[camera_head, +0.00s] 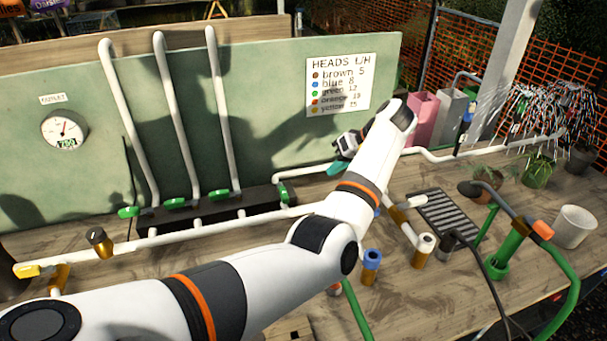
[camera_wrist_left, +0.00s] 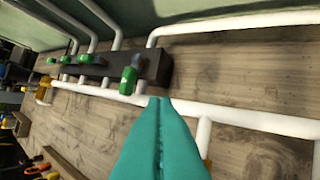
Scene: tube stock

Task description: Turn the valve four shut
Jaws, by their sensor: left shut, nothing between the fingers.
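A dark manifold block (camera_head: 245,203) lies on the bench at the foot of the green board, with several green valve handles along it. The rightmost green handle (camera_head: 283,193), at the block's right end, appears to be valve four. It points across the block, while the others look turned more along it. In the left wrist view this handle (camera_wrist_left: 129,79) stands just left of my fingertips, apart from them. My left gripper (camera_head: 338,169) has teal fingers shut with nothing between them, to the right of the handle. The fingers (camera_wrist_left: 158,103) fill the lower middle of the wrist view.
White pipes rise from the block, and a long white pipe (camera_head: 180,236) runs in front of it. A chart (camera_head: 340,84) and a pressure gauge (camera_head: 64,130) are on the board (camera_head: 260,100). A black grate (camera_head: 450,215), green hose and white cup (camera_head: 574,227) stand at right.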

